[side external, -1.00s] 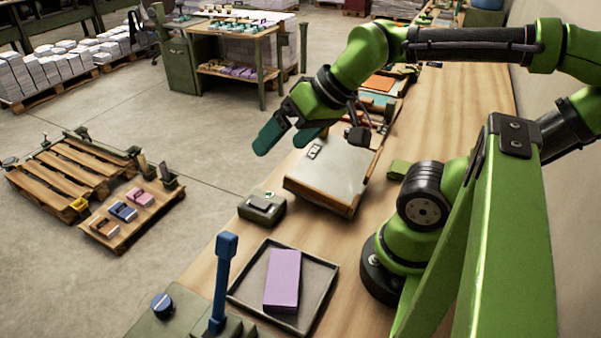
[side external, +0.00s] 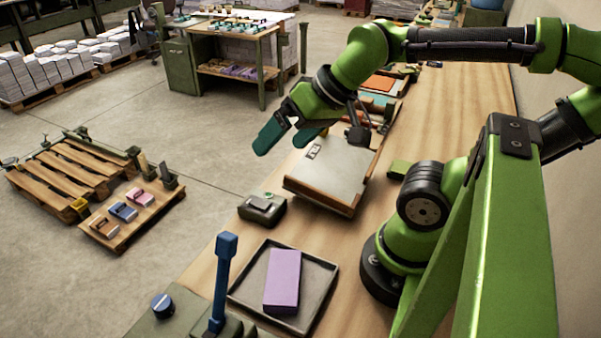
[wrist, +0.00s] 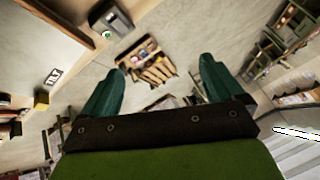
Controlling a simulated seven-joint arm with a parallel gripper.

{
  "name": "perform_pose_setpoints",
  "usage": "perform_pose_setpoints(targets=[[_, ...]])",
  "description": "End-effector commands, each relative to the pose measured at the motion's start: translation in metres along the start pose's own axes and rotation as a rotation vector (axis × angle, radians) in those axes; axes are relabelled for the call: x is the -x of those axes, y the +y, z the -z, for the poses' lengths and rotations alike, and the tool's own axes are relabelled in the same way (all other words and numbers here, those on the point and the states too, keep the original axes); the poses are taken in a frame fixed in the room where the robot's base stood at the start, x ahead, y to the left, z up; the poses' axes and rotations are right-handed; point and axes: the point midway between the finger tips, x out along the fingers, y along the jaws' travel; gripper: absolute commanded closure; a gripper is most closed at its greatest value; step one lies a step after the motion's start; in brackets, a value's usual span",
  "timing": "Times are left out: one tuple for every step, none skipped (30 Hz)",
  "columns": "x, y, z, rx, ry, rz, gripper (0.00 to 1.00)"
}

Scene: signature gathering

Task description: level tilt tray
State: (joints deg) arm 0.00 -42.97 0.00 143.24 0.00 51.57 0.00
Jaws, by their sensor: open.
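The tilt tray (side external: 330,172), a pale panel with wooden edges, sits on the long wooden bench in the side view. It looks sloped, but the exact angle is hard to judge. A small light label or block (side external: 314,151) lies near its left edge. My gripper (side external: 286,138) is open and empty, above and just left of the tray's far left corner, apart from it. In the wrist view my gripper's (wrist: 163,68) two teal fingers are spread with nothing between them. Part of the tray (wrist: 35,40) shows at the upper left there.
A grey box with a green button (side external: 262,208) stands left of the tray. Nearer are a dark shallow tray (side external: 248,288) holding a purple block (side external: 283,280), and a blue lever (side external: 222,280). Open floor lies left of the bench.

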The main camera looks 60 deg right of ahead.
Motion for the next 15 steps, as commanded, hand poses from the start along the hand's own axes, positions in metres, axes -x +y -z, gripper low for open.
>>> perform_pose_setpoints(targets=[[0.000, 0.001, 0.000, -0.002, 0.001, -0.001, 0.14], [0.000, 0.002, 0.001, -0.008, 0.002, -0.005, 0.18], [-0.002, 0.006, 0.002, -0.023, -0.002, -0.017, 0.24], [-0.005, 0.011, 0.004, -0.043, -0.009, -0.031, 0.29], [-0.008, 0.018, 0.008, -0.069, -0.015, -0.049, 0.34], [-0.010, 0.028, 0.018, -0.110, -0.016, -0.074, 0.40], [-0.011, 0.037, 0.027, -0.148, -0.019, -0.097, 0.44], [-0.012, 0.047, 0.037, -0.194, -0.023, -0.121, 0.45], [-0.012, 0.064, 0.052, -0.265, -0.031, -0.157, 0.45], [-0.011, 0.079, 0.064, -0.324, -0.038, -0.186, 0.45], [-0.010, 0.094, 0.075, -0.386, -0.046, -0.214, 0.45], [-0.007, 0.117, 0.090, -0.473, -0.055, -0.252, 0.45], [-0.005, 0.134, 0.099, -0.539, -0.063, -0.279, 0.45], [-0.002, 0.153, 0.108, -0.605, -0.069, -0.307, 0.45], [0.003, 0.176, 0.117, -0.690, -0.078, -0.341, 0.45]])
